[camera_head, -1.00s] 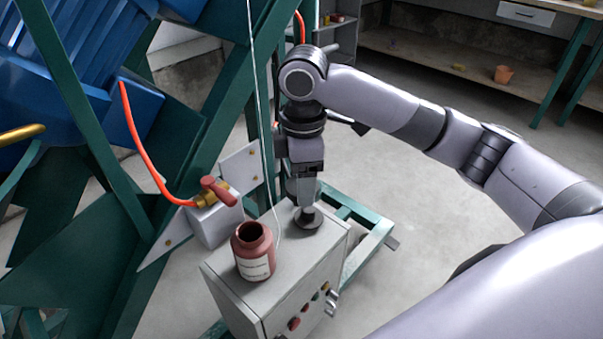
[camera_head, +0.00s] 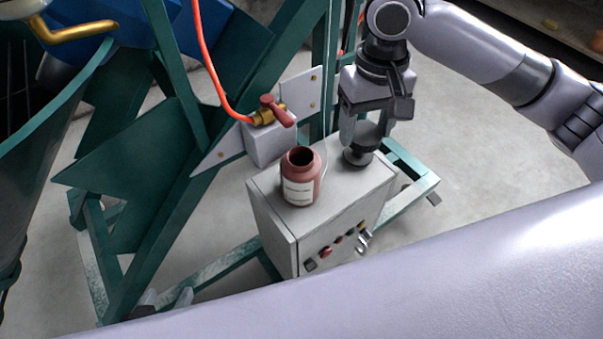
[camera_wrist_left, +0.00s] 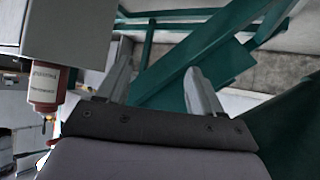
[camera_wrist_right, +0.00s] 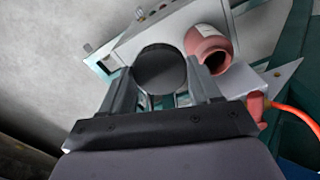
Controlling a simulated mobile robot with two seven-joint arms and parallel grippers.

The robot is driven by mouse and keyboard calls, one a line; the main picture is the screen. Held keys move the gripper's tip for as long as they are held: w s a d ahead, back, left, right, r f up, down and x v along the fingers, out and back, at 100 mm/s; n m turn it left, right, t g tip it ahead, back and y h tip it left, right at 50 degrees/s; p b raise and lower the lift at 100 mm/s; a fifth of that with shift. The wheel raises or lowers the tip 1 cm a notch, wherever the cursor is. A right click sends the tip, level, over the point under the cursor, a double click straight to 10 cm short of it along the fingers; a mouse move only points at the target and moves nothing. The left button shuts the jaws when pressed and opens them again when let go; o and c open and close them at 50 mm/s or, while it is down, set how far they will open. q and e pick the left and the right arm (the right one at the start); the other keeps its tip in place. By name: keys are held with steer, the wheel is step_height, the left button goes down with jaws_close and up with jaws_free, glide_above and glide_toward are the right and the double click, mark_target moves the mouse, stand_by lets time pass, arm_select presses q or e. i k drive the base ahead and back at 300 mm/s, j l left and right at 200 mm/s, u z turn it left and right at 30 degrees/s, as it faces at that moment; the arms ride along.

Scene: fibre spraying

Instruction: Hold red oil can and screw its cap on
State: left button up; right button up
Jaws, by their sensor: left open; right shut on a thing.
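The red oil can (camera_head: 301,192) stands upright and open-mouthed, with a white label, on top of the grey control box. It also shows in the left wrist view (camera_wrist_left: 44,90) and the right wrist view (camera_wrist_right: 209,42). My right gripper (camera_head: 362,143) is shut on the round black cap (camera_wrist_right: 160,70), just right of the can and low over the box top. I cannot tell whether the cap touches the box. My left gripper (camera_head: 167,302) is open and empty at the lower left, below and left of the box; its spread fingers show in the left wrist view (camera_wrist_left: 160,75).
The grey control box (camera_head: 273,222) has buttons on its front. A red-handled valve (camera_head: 270,112) with an orange hose (camera_head: 211,70) is close behind the can. Green frame beams (camera_head: 200,280) surround the box. Open concrete floor lies to the right.

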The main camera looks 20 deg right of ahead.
mark_target(301, 176)
steer(key=k+l+u, duration=0.1)
steer(key=l, duration=0.25)
steer(key=k+l+u, duration=0.15)
steer(key=l, duration=0.2)
steer(key=k+l+u, duration=0.1)
steer(key=l, duration=0.25)
steer(key=k+l+u, duration=0.1)
steer(key=l, duration=0.25)
steer(key=l+u, duration=0.25)
steer(key=l, duration=0.4)
steer(key=i+l+u, duration=0.3)
steer(key=l, duration=0.2)
steer(key=i, duration=0.05)
